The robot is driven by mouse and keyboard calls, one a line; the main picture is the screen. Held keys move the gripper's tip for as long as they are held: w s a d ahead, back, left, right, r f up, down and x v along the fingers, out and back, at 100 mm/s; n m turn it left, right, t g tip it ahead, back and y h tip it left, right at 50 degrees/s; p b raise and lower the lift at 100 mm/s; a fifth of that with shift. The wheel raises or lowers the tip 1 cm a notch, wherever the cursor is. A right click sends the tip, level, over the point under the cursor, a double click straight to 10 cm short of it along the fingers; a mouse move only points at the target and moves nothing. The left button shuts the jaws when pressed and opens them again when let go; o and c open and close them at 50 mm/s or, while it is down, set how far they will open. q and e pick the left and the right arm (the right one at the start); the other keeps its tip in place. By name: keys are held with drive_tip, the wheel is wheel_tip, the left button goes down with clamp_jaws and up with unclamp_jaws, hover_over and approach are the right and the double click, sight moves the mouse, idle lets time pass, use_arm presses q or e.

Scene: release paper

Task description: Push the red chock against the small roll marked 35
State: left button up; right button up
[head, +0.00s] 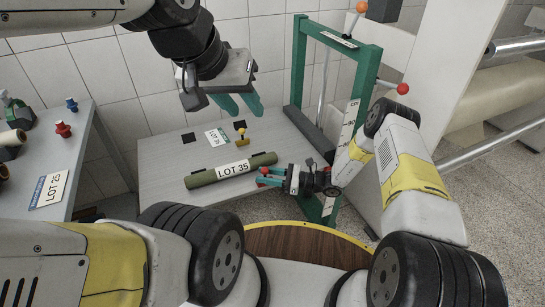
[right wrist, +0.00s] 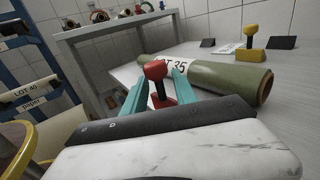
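The green small roll marked LOT 35 (head: 203,177) lies on the grey table; in the right wrist view the roll (right wrist: 225,77) lies behind the chock. Whether the chock touches the roll I cannot tell. My left gripper (head: 240,104) is open and empty above the table's back.
A yellow chock (head: 242,138), a LOT 35 card (head: 217,138) and dark pads (head: 189,138) are behind the roll. A green frame (head: 297,70) stands at the right. A side table (head: 80,125) at the left holds a LOT 25 card (head: 50,190) and small parts.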

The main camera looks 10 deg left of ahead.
clamp_jaws()
drive_tip(key=shift+w+r, duration=0.1)
drive_tip(key=shift+w+a+r, duration=0.1)
drive_tip(key=shift+w+a, duration=0.75)
drive_tip(key=shift+w, duration=0.3)
unclamp_jaws()
drive_tip(key=shift+o, duration=0.4)
drive_tip(key=d, duration=0.8)
